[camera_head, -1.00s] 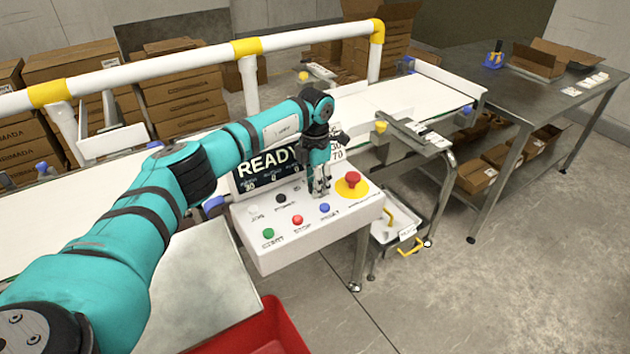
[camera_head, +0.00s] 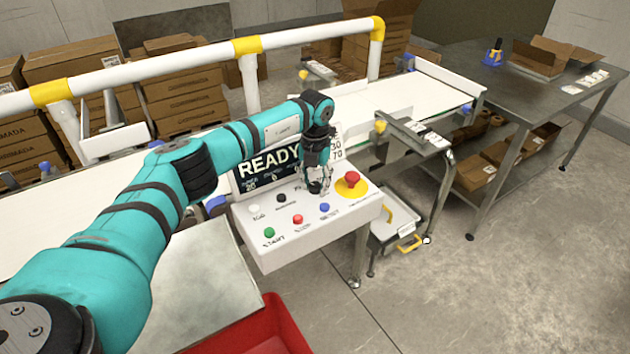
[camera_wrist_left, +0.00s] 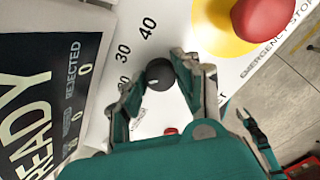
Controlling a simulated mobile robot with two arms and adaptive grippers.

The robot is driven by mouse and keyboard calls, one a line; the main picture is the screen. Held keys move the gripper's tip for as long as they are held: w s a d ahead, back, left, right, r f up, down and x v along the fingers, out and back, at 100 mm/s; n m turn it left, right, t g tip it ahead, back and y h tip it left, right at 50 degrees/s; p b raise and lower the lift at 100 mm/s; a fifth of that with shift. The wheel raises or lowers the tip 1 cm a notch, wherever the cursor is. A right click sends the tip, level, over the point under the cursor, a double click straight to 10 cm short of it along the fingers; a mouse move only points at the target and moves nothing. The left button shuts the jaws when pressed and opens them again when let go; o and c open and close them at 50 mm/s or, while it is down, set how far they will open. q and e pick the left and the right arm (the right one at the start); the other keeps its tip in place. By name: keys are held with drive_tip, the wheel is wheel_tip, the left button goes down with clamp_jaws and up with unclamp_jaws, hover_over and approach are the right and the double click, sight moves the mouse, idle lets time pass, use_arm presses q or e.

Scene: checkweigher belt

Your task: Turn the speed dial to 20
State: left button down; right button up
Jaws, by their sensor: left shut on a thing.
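The speed dial is a small black knob (camera_wrist_left: 160,74) with a light pointer mark on its lower left edge in the left wrist view. The printed numbers 30 and 40 show beside it; a lower number is partly hidden by a finger. My left gripper (camera_wrist_left: 161,84) has one finger on each side of the knob and is shut on it. In the head view the gripper (camera_head: 318,184) points down onto the control panel (camera_head: 290,252), and the dark knob is mostly hidden between its fingers. My right gripper is not in view.
A red emergency stop (camera_head: 351,180) on a yellow disc sits close right of the gripper. Green (camera_head: 269,232), red (camera_head: 298,219) and blue (camera_head: 324,208) buttons lie in front. The READY screen (camera_head: 262,166) stands behind. A red bin (camera_head: 262,333) is below.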

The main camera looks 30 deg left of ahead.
sight(315, 185)
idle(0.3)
use_arm(q)
drive_tip(key=c, duration=0.9)
unclamp_jaws()
drive_tip(key=shift+c, duration=0.2)
wheel_tip(315, 185, up, 12)
